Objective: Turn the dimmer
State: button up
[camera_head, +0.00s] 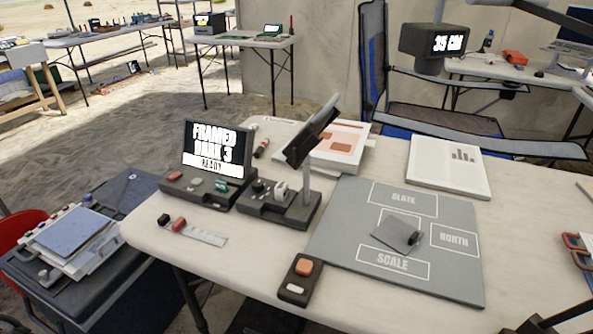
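A dark control box (262,209) stands near the middle of the table's left half. It carries a small black knob (259,186), a light-coloured knob or lever (281,190) and a post with a tilted dark lamp head (311,133). Which of the knobs is the dimmer I cannot tell, as no label is readable. I see no clear gripper. A dark shape (545,325) cuts into the bottom right corner, and I cannot tell what it is.
A console (216,160) reading "FRAMED DARK 3 READY" stands left of the box. A grey mat (345,235) with a small grey plate lies right. A two-button box (300,280) sits at the front edge. A "35 CM" display (434,44) hangs above the back right.

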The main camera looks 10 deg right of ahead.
aim_at(258, 185)
jog(key=i+z, duration=0.35)
jog(key=i, duration=0.6)
